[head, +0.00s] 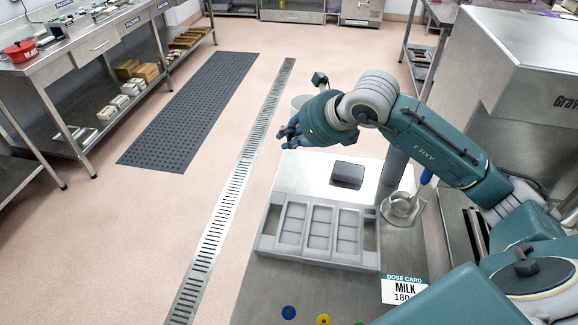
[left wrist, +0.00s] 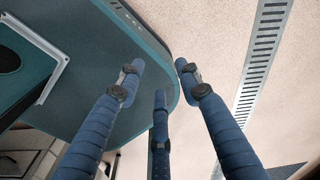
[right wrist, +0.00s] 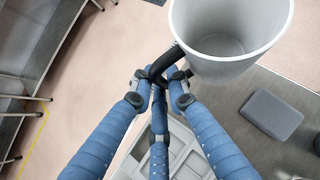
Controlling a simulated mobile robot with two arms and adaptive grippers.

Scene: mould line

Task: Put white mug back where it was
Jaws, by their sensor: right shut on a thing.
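The white mug (right wrist: 217,70) shows large in the right wrist view, mouth towards the camera and seemingly empty inside. My right gripper (right wrist: 158,78) is shut on its black handle (right wrist: 168,60). In the head view, my right gripper (head: 288,133) is raised near the far left corner of the steel bench, and only part of the mug (head: 298,102) shows behind it. My left gripper (left wrist: 160,70) shows only in the left wrist view. Its fingers are apart with nothing between them, over my own base and the floor.
A dark grey block (head: 347,174) lies on the light steel top, near a mould tray (head: 262,243) with several compartments. Clear floor with a drain (head: 240,180) lies left.

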